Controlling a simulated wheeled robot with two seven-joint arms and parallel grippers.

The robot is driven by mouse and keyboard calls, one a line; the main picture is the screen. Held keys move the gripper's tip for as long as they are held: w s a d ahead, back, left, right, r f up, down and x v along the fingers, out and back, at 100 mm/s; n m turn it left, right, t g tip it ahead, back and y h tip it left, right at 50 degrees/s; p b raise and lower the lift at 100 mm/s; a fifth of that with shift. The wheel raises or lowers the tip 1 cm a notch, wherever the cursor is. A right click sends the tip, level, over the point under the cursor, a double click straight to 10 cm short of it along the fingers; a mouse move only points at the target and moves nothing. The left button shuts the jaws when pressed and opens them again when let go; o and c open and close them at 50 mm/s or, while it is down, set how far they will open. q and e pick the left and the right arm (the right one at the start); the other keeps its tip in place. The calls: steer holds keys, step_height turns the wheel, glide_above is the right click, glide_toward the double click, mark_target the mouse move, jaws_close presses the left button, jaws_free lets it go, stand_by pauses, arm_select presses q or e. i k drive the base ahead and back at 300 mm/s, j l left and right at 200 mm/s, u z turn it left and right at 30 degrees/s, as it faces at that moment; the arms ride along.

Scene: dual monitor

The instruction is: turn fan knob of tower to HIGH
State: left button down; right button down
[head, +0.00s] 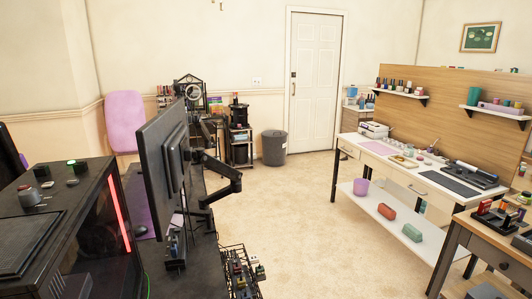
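A black computer tower (78,222) stands at the lower left, cut off by the picture's left and bottom edges. A red light strip (119,214) runs down its edge beside a dark see-through side. Several small parts sit on its top: a dark grey round knob-like part (28,197), a dark part with a reddish tint (41,172), a green-lit one (71,164) and a small grey disc (72,183). I cannot tell which is the fan knob, nor read any setting marks. Neither of my grippers is in view.
A black monitor (163,155) on an arm stands right of the tower, over the dark desk. A wire rack (240,272) stands by the desk. Beige carpet (290,215) lies open in the middle. A white workbench (395,166) and wooden table (470,238) stand at right.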

mark_target(28, 197)
steer(key=u, duration=1.5)
